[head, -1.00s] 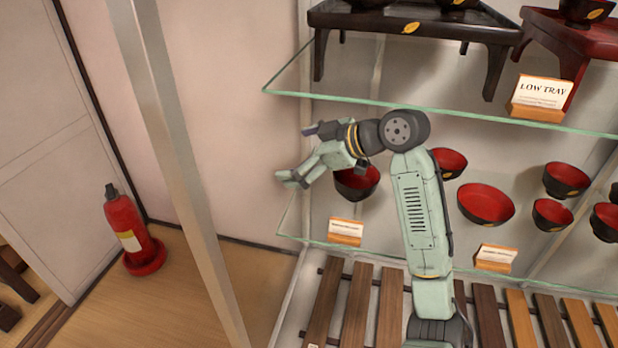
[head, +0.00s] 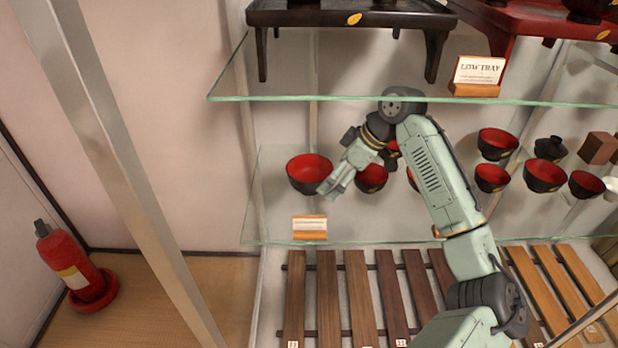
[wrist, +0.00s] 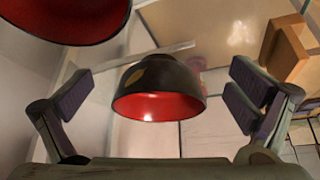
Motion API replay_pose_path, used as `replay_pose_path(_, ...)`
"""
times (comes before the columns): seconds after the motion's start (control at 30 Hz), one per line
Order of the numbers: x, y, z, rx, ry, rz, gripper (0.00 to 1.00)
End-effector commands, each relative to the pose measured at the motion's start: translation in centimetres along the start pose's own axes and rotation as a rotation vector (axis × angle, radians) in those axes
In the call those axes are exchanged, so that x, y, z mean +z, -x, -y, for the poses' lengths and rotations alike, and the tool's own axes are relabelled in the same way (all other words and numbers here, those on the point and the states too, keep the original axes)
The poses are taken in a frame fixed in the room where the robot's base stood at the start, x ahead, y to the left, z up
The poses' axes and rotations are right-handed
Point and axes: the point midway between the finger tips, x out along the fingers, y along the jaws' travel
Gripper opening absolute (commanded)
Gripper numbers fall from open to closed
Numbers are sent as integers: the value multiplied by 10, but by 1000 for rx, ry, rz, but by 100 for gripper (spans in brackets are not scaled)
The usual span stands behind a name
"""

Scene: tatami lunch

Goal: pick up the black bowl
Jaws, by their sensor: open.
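Several black bowls with red insides stand on a glass shelf. One black bowl (head: 306,186) is at the left end in the head view, just left of my gripper (head: 335,187). Another bowl (head: 371,178) is just right of my gripper's fingers, which partly overlap it in the picture. In the wrist view, my gripper (wrist: 162,82) is open, with one finger at each side of a black bowl (wrist: 155,78) that shows a gold leaf mark. No contact shows. That bowl's rim is toward the bottom of the picture. Another bowl (wrist: 70,20) is cut off at upper left.
The upper glass shelf (head: 330,98) with a dark tray (head: 350,18) is above my arm. A label stand (head: 310,227) is below the left bowl. More bowls (head: 492,177) are to the right. A metal post (head: 110,150) and red extinguisher (head: 72,262) are at left.

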Motion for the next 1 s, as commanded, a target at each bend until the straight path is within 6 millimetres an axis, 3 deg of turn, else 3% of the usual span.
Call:
replay_pose_path(0.27,-21,-11,0,0,1,1,100)
replay_pose_path(0.47,-50,-26,0,0,3,2,100)
replay_pose_path(0.7,-46,-55,0,0,-2,1,100)
replay_pose_path(0.93,-46,-57,0,1,-2,-1,100)
replay_pose_path(1.0,-46,-57,0,1,-2,-1,96)
